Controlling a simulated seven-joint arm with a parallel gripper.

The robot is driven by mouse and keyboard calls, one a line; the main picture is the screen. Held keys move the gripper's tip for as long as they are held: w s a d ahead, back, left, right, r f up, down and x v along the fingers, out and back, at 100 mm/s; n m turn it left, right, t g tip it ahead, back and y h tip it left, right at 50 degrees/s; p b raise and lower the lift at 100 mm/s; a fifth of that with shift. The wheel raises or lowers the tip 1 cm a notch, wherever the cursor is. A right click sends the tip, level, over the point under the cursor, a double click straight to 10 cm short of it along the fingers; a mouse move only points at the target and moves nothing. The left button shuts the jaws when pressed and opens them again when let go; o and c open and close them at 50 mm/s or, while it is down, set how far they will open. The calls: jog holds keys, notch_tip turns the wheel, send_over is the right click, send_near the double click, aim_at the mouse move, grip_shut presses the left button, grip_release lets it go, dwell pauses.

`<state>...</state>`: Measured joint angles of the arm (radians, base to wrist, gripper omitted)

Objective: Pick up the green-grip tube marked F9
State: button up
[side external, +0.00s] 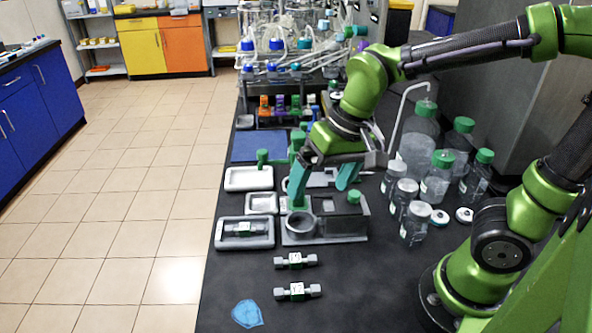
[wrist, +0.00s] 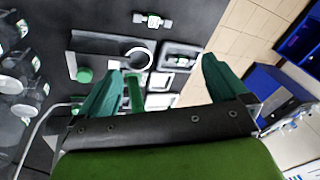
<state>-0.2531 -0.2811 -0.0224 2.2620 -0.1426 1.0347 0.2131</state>
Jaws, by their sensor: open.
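Two short tubes with grey ends, green middles and white labels lie on the black bench, a farther one (side external: 295,261) and a nearer one (side external: 297,292). A third similar tube (side external: 243,230) lies in a grey tray (side external: 270,241). The label marks are too small to read, so I cannot tell which is F9. My gripper (side external: 323,184) is open and empty, its teal fingers apart above the fixture with a round ring. In the wrist view my gripper (wrist: 163,75) spreads over the trays, with one loose tube (wrist: 152,20) beyond the fingertips.
The grey fixture (side external: 325,239) with ring and green knob stands between my gripper and the loose tubes. Green-capped bottles (side external: 418,135) and jars crowd the right. A blue patch (side external: 247,313) lies near the front edge. The bench right of the loose tubes is clear.

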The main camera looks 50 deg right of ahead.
jog(key=s+d+r+t, duration=0.3)
jog(key=s+d, duration=0.1)
jog(key=shift+d+r+t, duration=0.2)
jog(key=shift+d+t, duration=0.1)
jog(key=shift+t, duration=0.1)
jog(key=shift+s+d+r, duration=0.15)
jog(key=shift+d+r, duration=0.1)
jog(key=shift+c, duration=0.6)
jog(key=shift+d+r+t, duration=0.15)
jog(key=shift+r+t, duration=0.05)
jog(key=shift+t, duration=0.1)
jog(key=shift+c, duration=1.3)
jog(key=c, duration=0.4)
